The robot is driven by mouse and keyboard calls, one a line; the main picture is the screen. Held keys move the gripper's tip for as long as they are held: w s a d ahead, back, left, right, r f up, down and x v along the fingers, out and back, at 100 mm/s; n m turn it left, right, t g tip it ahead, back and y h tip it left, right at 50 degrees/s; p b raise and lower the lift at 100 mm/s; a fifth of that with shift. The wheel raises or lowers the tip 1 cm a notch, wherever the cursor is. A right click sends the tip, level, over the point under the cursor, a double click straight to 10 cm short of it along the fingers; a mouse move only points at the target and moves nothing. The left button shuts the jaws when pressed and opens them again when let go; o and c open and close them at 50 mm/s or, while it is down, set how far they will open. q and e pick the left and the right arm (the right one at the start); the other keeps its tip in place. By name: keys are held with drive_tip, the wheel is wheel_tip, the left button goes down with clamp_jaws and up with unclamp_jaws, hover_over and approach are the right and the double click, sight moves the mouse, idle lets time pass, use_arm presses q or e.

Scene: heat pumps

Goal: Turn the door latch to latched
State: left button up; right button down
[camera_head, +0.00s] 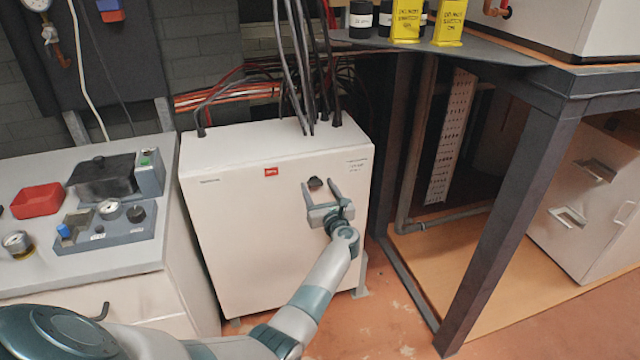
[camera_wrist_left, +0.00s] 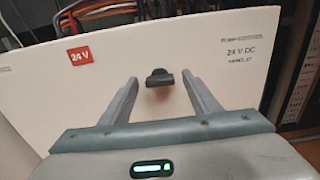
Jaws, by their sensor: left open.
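The door latch (camera_head: 315,183) is a small black knob on the front of a white cabinet (camera_head: 240,230). In the left wrist view the latch (camera_wrist_left: 159,78) lies between and beyond the two fingertips, with its wider side roughly level. My left gripper (camera_head: 318,184) is open in front of the cabinet door, its fingers on either side of the latch. In the left wrist view, gaps show between the latch and both fingers of the gripper (camera_wrist_left: 160,84), so neither seems to touch it. My right gripper is not in view.
Black cables (camera_head: 305,70) rise from the cabinet top. A grey-topped counter (camera_head: 130,255) with a red tray (camera_head: 37,200) and gauges stands at the left. A dark metal table frame (camera_head: 510,220) stands at the right.

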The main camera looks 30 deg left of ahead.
use_arm(q)
drive_tip(key=c, duration=1.1)
drive_tip(key=shift+o, duration=0.2)
